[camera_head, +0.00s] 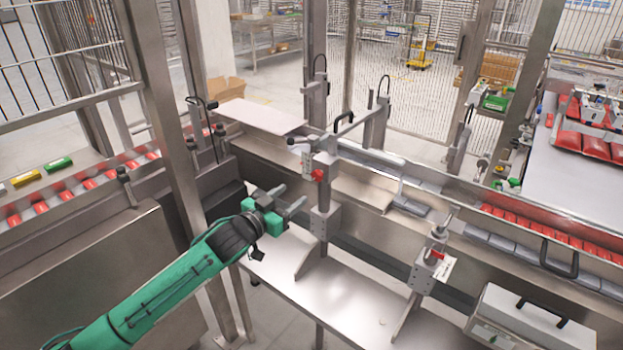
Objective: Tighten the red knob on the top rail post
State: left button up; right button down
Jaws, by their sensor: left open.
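A small red knob (318,174) sits on the upper part of an upright grey metal post (322,212) near the middle of the view. My left gripper (294,194), on a green arm from the lower left, is open. Its two grey fingers point right toward this post, a little below and left of the red knob. Nothing shows between the fingers, and I see no contact with the knob. A second red knob (437,254) sits on a lower post (425,275) to the right. My right gripper is not in view.
A steel table (330,295) lies below the posts, mostly bare. A conveyor with red packs (530,230) runs behind on the right. A white box with a black handle (530,318) stands at lower right. A steel frame upright (170,120) rises behind my left arm.

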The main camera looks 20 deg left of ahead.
aim_at(315, 178)
pick_arm(q)
jog(key=p+x, duration=0.2)
jog(key=x, duration=0.7)
jog(key=shift+w+d, duration=0.1)
jog(key=shift+w, duration=0.15)
jog(key=c, duration=1)
